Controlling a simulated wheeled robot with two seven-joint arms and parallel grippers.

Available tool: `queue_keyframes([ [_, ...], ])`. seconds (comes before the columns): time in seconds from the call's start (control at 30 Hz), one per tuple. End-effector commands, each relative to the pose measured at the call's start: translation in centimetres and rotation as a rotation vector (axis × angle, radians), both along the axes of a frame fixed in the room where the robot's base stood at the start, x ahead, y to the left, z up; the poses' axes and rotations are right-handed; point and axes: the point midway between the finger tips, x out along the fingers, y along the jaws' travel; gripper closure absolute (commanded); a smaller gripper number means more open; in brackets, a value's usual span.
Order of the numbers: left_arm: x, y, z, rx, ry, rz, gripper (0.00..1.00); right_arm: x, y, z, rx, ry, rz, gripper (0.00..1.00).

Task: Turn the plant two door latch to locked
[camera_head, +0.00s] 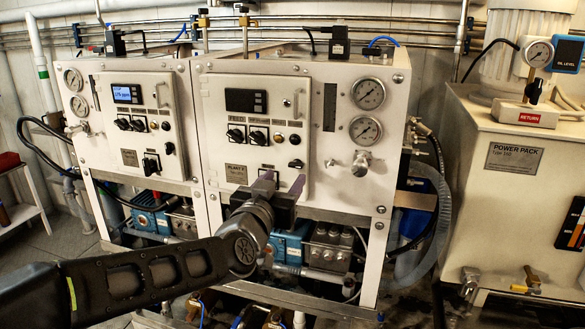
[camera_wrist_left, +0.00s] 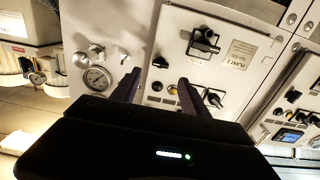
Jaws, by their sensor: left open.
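The plant two door (camera_head: 252,119) is the white panel on the right-hand cabinet. A small black knob at its lower right, apparently the latch (camera_head: 296,163), lies roughly crosswise. In the left wrist view the latch (camera_wrist_left: 160,62) sits just beyond the fingertips, near the middle of the gap. My left gripper (camera_head: 283,183) is open and empty, just in front of the door's lower right; the latch looks free of both fingers. The larger black rotary switch (camera_wrist_left: 203,42) and the PLANT 2 label (camera_wrist_left: 237,55) are beside it. My right gripper is not in view.
Two pressure gauges (camera_head: 367,94) and a silver regulator knob (camera_head: 361,163) are right of the door. Several black switches (camera_head: 258,136) are on the door above the gripper. The Power Pack tank (camera_head: 520,190) stands at the right, the plant one cabinet (camera_head: 135,120) at the left.

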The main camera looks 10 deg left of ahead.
Motion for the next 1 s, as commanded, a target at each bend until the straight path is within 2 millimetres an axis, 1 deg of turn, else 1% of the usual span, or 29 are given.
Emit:
queue_keyframes([
  [0.2, 3.4, -0.2, 0.0, -0.001, 0.003, 0.0, 0.47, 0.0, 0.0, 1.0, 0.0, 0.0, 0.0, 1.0],
  [0.3, 4.9, -0.3, 0.1, -0.001, 0.002, 0.0, 0.47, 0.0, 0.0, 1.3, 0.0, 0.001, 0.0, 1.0],
  [0.4, 5.9, -0.4, 0.0, 0.0, 0.002, -0.001, 0.47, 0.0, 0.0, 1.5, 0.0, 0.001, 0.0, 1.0],
  [0.53, 6.5, -0.4, 0.0, -0.001, 0.0, 0.0, 0.47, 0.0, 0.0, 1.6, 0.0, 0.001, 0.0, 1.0],
  [0.77, 6.5, -0.4, 0.0, 0.0, 0.0, 0.0, 0.47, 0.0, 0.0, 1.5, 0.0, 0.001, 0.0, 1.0],
  [1.0, 6.5, -0.4, 0.0, 0.0, 0.0, 0.0, 0.67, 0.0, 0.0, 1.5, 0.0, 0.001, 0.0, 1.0],
])
